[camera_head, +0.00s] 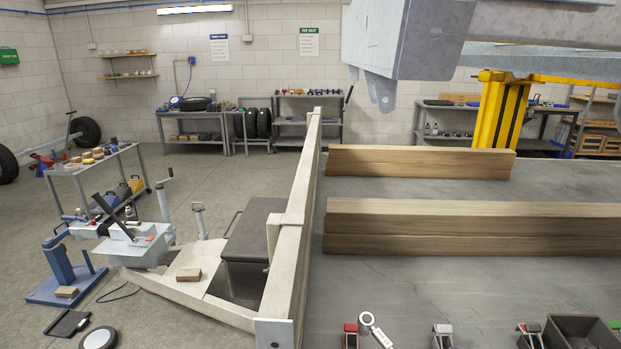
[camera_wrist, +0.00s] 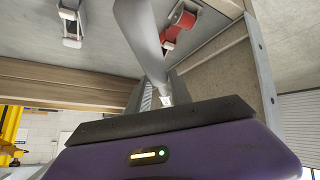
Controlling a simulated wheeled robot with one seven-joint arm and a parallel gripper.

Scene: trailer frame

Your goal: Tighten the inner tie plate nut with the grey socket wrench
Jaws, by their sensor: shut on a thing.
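The grey socket wrench (camera_head: 367,320) shows its round head and part of its handle at the bottom edge of the head view. In the wrist view its grey shaft (camera_wrist: 140,38) runs from the top edge down to my gripper (camera_wrist: 166,98). My gripper is shut on it; the fingertips are small and partly hidden there. My gripper does not show in the head view. The wrench is close to a red holder (camera_head: 350,336), which also shows in the wrist view (camera_wrist: 178,26). I cannot make out the inner tie plate nut in either view.
A grey holder (camera_head: 442,335) and a dark bin (camera_head: 578,334) stand along the bench's front. Timber beams (camera_head: 430,210) lie across the grey surface. A pale beam (camera_head: 300,230) bounds it at left. A large metal structure (camera_head: 430,45) overhangs at top right.

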